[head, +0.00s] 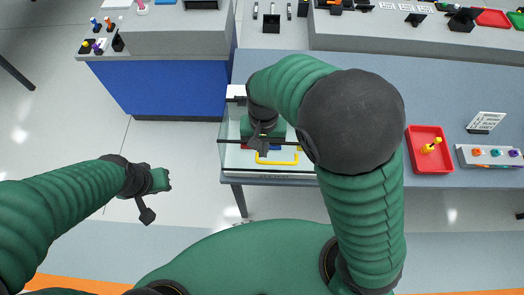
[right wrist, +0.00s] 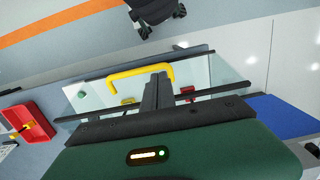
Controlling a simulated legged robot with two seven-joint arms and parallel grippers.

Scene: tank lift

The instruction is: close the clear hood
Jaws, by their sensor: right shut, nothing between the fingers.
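The clear hood (head: 232,158) is a see-through box with dark edge bars at the left end of the blue-grey table. Its yellow handle (head: 278,162) faces my body. The hood (right wrist: 226,74) and handle (right wrist: 112,78) also show in the right wrist view. My right gripper (head: 262,143) is over the hood, close to the handle; its dark fingers (right wrist: 157,90) are together and empty. I cannot tell whether they touch the handle or how far the hood stands open. My left gripper (head: 166,180) is over the floor, away from the hood; its finger opening is unclear.
A red tray (head: 428,166) with a yellow item stands right of my right arm. A grey rack (head: 488,162) with coloured pieces is at the far right. A blue-sided bench (head: 165,92) stands behind left. My right arm hides part of the table and hood.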

